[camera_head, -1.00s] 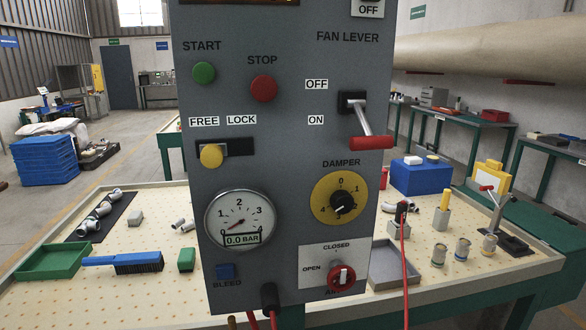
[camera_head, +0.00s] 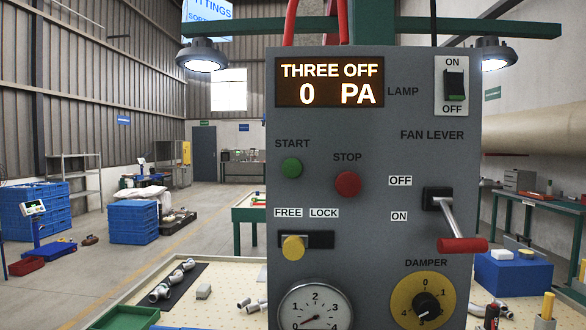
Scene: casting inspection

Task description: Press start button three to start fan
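A grey control panel (camera_head: 375,120) fills the middle of the head view. Its display (camera_head: 329,82) reads "THREE OFF" and "0 PA". The green start button (camera_head: 292,168) is on the left under the word START. The red stop button (camera_head: 348,184) is to its right. The fan lever (camera_head: 455,226) has a red handle, which hangs low beside the ON label. A yellow knob (camera_head: 294,247) sits at the FREE end of the FREE/LOCK slot. Neither of my grippers is in view.
A lamp switch (camera_head: 454,86) is at the panel's top right. Below are a damper dial (camera_head: 427,306) and a pressure gauge (camera_head: 315,308), cut by the picture's edge. The worktable around the panel holds pipe fittings (camera_head: 172,281), a green tray (camera_head: 125,318) and a blue box (camera_head: 513,272).

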